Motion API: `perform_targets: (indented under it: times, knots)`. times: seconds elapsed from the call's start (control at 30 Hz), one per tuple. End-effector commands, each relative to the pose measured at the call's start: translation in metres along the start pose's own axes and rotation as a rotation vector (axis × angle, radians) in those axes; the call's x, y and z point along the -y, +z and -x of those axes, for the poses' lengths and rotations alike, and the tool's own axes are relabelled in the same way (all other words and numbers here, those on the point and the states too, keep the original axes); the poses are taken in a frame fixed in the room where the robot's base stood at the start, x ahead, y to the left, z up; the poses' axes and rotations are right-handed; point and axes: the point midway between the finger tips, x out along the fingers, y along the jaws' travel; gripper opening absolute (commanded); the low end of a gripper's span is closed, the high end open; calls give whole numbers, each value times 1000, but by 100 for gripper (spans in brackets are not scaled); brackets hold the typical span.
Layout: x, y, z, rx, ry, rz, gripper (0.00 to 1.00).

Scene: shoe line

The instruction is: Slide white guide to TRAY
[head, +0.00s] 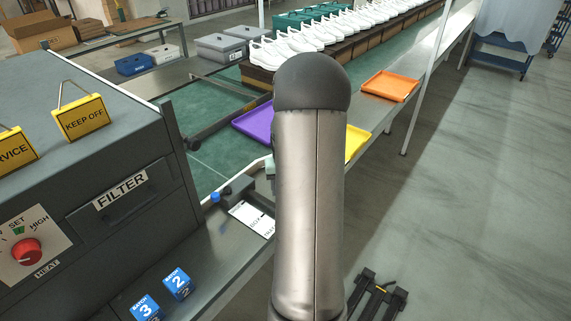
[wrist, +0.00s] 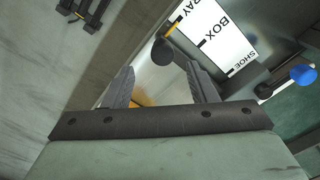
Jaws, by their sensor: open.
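A white label plate (wrist: 222,38) with the words SHOE, BOX and TRAY and black tick marks shows at the upper right of the wrist view. In the head view this plate (head: 250,218) lies on the grey bench, partly behind my arm. A dark round knob (wrist: 162,51) sits near the TRAY end, just beyond my fingertips. I cannot make out a separate white guide. My gripper (wrist: 159,69) is open, its fingers apart on either side of the knob's line, with nothing visibly held. In the head view my arm hides the gripper.
A blue knob (wrist: 302,74) on a dark block stands near the SHOE end. Blue numbered cubes (head: 177,282) lie on the bench beside the FILTER machine (head: 125,190). Purple (head: 254,124), yellow (head: 356,141) and orange (head: 390,86) trays lie beyond.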

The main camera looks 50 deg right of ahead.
Motion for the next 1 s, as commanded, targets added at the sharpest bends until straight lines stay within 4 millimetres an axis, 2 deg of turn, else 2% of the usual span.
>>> perform_targets:
  times: [0.1, 0.3, 0.5, 0.7, 1.0]
  knots:
    - [0, -1, 31, -6, 1, 0, 52]
    - [0, -1, 77, -4, 1, -1, 52]
    - [0, 0, 106, -1, 1, 0, 52]
    - [0, 0, 116, 2, 1, -1, 52]
    - [-1, 0, 116, 2, 1, -1, 52]
